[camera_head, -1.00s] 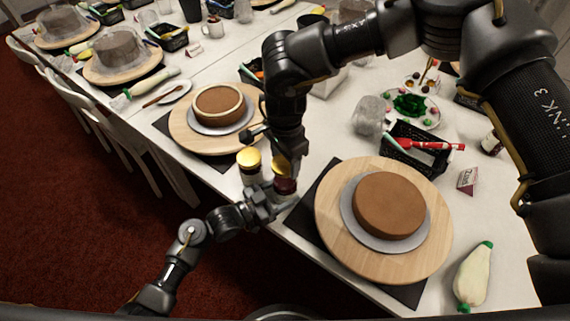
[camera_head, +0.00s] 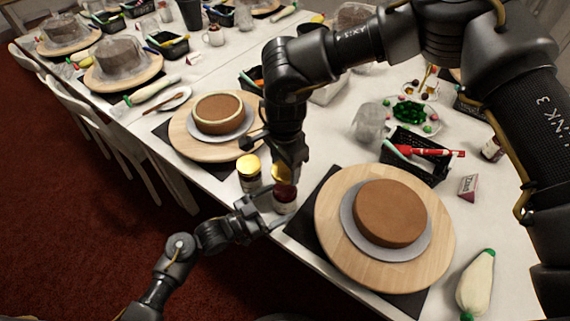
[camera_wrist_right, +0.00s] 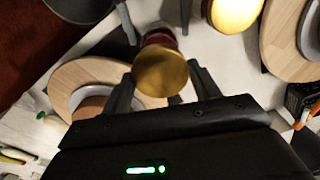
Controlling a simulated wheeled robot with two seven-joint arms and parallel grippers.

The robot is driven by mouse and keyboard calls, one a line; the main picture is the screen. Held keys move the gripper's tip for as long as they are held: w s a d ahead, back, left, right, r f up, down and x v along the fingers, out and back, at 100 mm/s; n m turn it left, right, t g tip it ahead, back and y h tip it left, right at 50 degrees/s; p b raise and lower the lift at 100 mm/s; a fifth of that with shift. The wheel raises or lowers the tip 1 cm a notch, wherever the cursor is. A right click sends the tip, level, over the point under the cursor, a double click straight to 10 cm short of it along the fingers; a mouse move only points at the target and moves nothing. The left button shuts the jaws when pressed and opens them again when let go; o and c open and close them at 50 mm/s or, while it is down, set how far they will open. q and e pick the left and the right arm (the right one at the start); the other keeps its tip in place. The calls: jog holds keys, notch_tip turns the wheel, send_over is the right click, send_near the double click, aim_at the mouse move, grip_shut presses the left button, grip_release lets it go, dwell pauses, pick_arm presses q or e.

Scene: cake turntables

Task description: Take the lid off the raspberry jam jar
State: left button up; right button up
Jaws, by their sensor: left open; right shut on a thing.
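The raspberry jam jar (camera_head: 285,198), dark red, stands upright near the table's front edge, left of the near turntable. My right gripper (camera_head: 283,170) comes down from above and is shut on its gold lid (camera_wrist_right: 160,72). In the right wrist view the lid sits between the fingertips, with the red jar (camera_wrist_right: 158,38) partly hidden behind it. Whether a gap separates lid and jar is hard to tell. My left gripper (camera_head: 268,213) is open, low at the jar's left side, at the table edge.
A second gold-lidded jar (camera_head: 249,175) stands close on the left. The near turntable (camera_head: 335,235) with a brown cake is to the right, another turntable (camera_head: 185,133) behind left. A black basket (camera_head: 425,165) and a piping bag (camera_head: 476,285) are further right.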

pick_arm(q)
jog(key=b+v, duration=0.1)
jog(key=v, duration=0.8)
jog(key=shift+s+a, duration=0.1)
jog(key=shift+s, duration=0.05)
